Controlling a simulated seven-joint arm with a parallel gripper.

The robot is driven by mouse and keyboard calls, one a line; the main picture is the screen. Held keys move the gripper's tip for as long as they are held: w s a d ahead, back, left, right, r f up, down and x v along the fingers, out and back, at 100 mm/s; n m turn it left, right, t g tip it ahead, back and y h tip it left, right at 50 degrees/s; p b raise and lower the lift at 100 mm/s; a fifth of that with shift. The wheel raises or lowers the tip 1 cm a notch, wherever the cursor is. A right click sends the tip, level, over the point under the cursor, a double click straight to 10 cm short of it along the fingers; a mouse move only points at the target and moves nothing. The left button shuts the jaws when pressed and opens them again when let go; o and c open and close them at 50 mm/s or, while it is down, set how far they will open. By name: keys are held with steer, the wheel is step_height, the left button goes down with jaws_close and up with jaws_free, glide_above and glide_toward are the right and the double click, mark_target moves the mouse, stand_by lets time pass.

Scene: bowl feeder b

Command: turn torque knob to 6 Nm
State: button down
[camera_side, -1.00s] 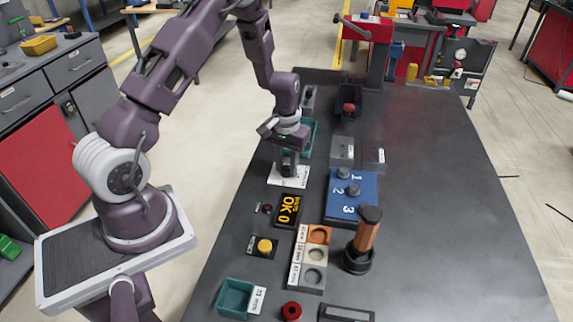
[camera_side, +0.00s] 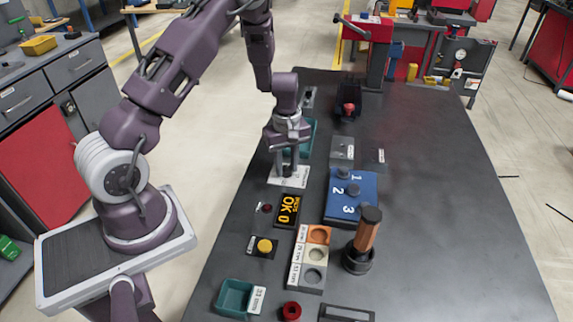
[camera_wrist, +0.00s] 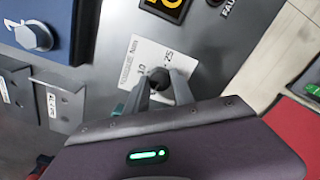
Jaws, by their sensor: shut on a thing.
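The torque knob (camera_wrist: 156,86) is a small dark round knob on a white scale card (camera_wrist: 140,62). The card reads "Nm", with 10 and 25 legible; the rest of the scale is hidden or too small, and I cannot tell the knob's setting. My gripper (camera_wrist: 158,88) points down over the card, with one finger on each side of the knob, shut on it. In the side view my gripper (camera_side: 287,168) stands at the card (camera_side: 288,180), and its fingers mostly cover the knob.
A black display (camera_side: 288,210) with yellow "OK 0" lies close in front of the card. A teal bin (camera_side: 311,135) stands behind my gripper. A wooden-handled tool (camera_side: 367,235) stands upright at front right.

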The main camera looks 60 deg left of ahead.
mark_target(286, 168)
steer(key=shift+w+r+n, duration=0.1)
steer(key=shift+n, duration=0.8)
steer(key=c, duration=1.1)
jaws_free()
step_height(286, 168, up, 7)
